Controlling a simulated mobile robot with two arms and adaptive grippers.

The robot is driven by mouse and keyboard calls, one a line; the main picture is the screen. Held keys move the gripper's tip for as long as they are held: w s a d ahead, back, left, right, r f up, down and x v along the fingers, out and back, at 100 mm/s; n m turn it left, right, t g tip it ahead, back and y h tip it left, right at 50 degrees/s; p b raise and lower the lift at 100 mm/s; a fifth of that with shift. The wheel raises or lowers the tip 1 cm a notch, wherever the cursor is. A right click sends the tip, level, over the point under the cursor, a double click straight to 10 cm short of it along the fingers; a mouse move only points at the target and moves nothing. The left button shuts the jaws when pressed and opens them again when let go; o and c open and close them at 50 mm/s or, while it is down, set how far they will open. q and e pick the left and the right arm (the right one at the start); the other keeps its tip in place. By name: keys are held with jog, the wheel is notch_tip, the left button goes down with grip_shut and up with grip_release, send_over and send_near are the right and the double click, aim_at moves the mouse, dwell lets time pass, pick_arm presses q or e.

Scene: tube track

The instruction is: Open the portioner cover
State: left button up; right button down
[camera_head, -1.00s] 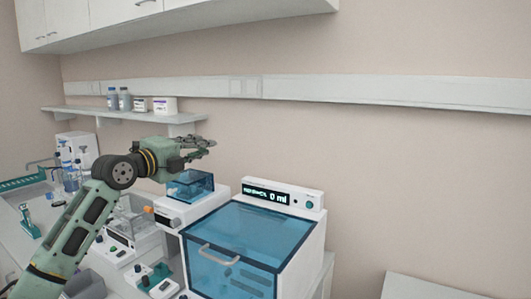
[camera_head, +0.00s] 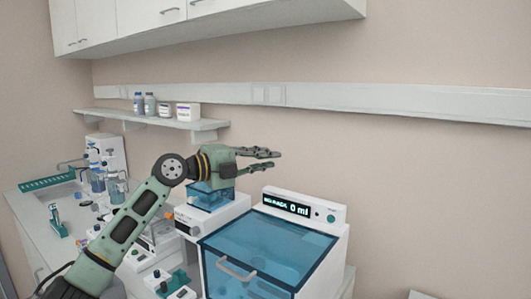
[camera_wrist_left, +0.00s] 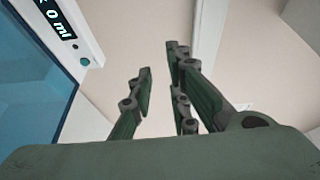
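The portioner (camera_head: 334,266) is a white box with a blue see-through cover (camera_head: 270,243). The cover is closed and has a light bar handle (camera_head: 237,269) on its front. A display reading "0 ml" stands at its back. My left gripper (camera_head: 277,160) is open and empty, above and behind the cover, pointing right, apart from the handle. In the left wrist view its fingers (camera_wrist_left: 165,95) are spread with nothing between them, and the cover's blue edge (camera_wrist_left: 35,85) shows at the left. My right gripper is in neither view.
A smaller device with a blue lid (camera_head: 207,196) stands left of the portioner, beneath my left gripper. Lab items crowd the counter (camera_head: 30,205) at the left.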

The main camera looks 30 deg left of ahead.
pick_arm(q)
jog(key=shift+w+d, duration=0.1)
jog(key=shift+w, duration=0.1)
grip_shut()
jog(key=shift+c, duration=1.4)
grip_release()
jog(key=shift+o, duration=1.4)
